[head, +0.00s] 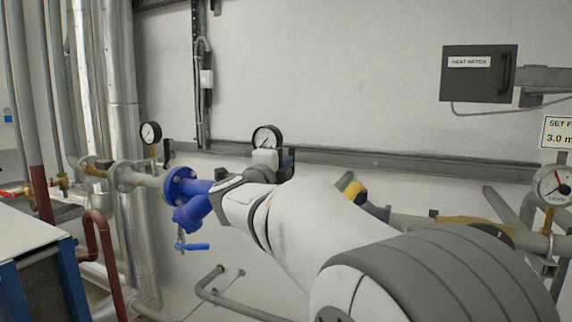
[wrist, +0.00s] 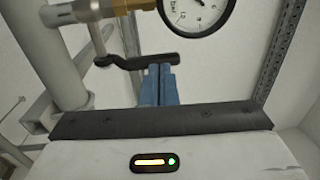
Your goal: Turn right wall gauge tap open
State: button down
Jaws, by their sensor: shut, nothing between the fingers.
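A round white-faced gauge (wrist: 197,8) is at the top of the wrist view, on a brass fitting (wrist: 133,5). A tap with a black lever handle (wrist: 140,62) is below it. The lever lies roughly crosswise in this view. My gripper (wrist: 160,70) has its blue fingers together and empty, with their tips right at the lever's right end. I cannot tell whether they touch it. In the head view a wall gauge (head: 267,138) shows just above my white wrist. My arm hides its tap there.
Another gauge (head: 150,132) with a black tap handle is at the left. A larger gauge (head: 553,185) stands at the right edge. A grey rail (head: 400,163) runs along the wall.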

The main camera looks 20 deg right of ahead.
jog(key=r+b+v, duration=0.1)
jog(key=b+v, duration=0.2)
jog(key=v, duration=1)
jog(key=w+a+f+n+t+y, duration=0.3)
jog(key=a+n+t+y, duration=0.35)
jog(key=n+y, duration=0.45)
jog(key=s+a+f+n+g+y, duration=0.3)
jog(key=a+f+n+g+y, duration=0.15)
jog(key=f+n, duration=0.55)
jog(key=s+d+f+n+g, duration=0.2)
jog(key=s+f+g, duration=0.3)
jog(key=s+f, duration=0.5)
jog(key=s+d+f+n+g, duration=0.3)
jog(key=s+f+n+g, duration=0.2)
jog(key=s+f, duration=0.5)
jog(key=shift+s+f+g+h, duration=0.25)
jog(key=shift+f+g+h, duration=0.15)
jog(key=shift+g, duration=0.3)
jog(key=shift+d, duration=0.1)
